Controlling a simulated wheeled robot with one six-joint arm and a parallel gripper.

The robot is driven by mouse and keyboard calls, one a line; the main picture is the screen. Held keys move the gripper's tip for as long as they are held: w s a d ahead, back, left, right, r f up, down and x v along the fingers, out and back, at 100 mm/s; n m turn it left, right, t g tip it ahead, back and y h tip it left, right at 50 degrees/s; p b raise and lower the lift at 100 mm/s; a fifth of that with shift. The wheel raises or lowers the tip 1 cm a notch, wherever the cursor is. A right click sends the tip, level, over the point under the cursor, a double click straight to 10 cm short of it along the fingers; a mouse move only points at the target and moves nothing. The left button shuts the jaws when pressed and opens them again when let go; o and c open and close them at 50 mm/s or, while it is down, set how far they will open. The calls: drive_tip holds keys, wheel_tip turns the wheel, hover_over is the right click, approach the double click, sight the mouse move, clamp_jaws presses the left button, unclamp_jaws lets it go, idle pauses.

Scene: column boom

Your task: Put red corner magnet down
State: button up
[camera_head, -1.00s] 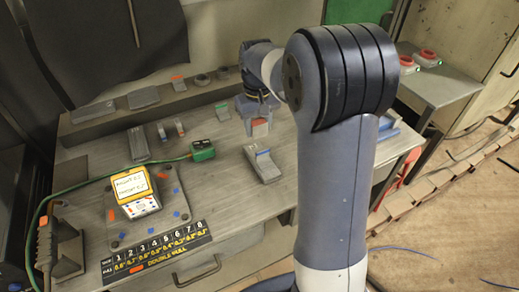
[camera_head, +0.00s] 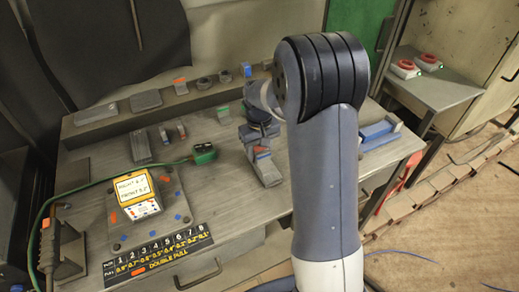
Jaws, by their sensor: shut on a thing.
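My gripper (camera_head: 260,146) is low over the worktop, left of my big arm link. The magnet is at the upper end of a grey block (camera_head: 267,172) lying on the grey workbench (camera_head: 225,180). I cannot tell whether the magnet touches the block or hangs just above it. The jaws hide most of the magnet and the block's far end.
A yellow-labelled device (camera_head: 137,193) stands on a plate at left, with a numbered strip (camera_head: 160,250) in front. A green connector (camera_head: 203,153) with a cable lies left of my gripper. Small blocks line the back ledge (camera_head: 150,112). A blue fixture (camera_head: 380,132) is right of my arm.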

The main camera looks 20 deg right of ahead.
drive_tip(key=o, duration=1.3)
wheel_tip(320, 180, up, 12)
drive_tip(key=shift+r, duration=0.15)
wheel_tip(320, 180, down, 12)
drive_tip(key=shift+r+p, duration=0.1)
drive_tip(key=shift+p, duration=0.2)
drive_tip(key=shift+r, duration=1.35)
